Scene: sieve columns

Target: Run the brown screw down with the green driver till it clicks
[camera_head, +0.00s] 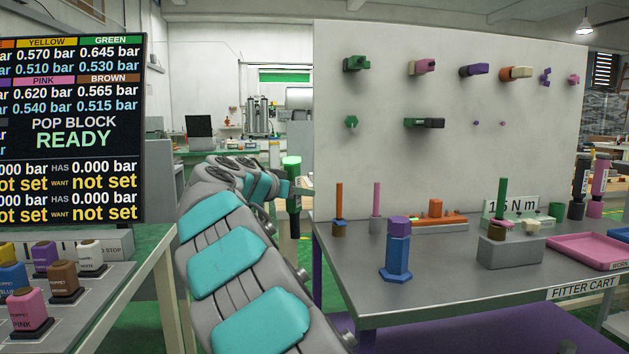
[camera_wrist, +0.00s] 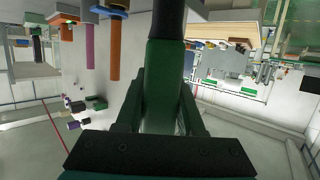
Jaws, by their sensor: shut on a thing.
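My gripper (camera_head: 284,187) is shut on the green driver (camera_head: 291,168), a green-topped tool with a dark body, held upright left of the fitter cart. In the wrist view my gripper (camera_wrist: 160,105) has a finger on each side of the driver's green handle (camera_wrist: 166,65); its dark part runs off the top edge. At lower left in the head view, a brown block (camera_head: 64,277) stands on a labelled panel. I cannot make out a brown screw on it. The driver is well apart from this block.
The fitter cart (camera_head: 365,305) bears a blue and purple hexagonal piece (camera_head: 398,250), upright rods, a grey block (camera_head: 510,252) and a pink tray (camera_head: 585,250). A white board (camera_head: 450,160) with hung tools stands behind. A dark display (camera_head: 72,130) reads READY. Pink (camera_head: 27,308) and other blocks crowd the panel.

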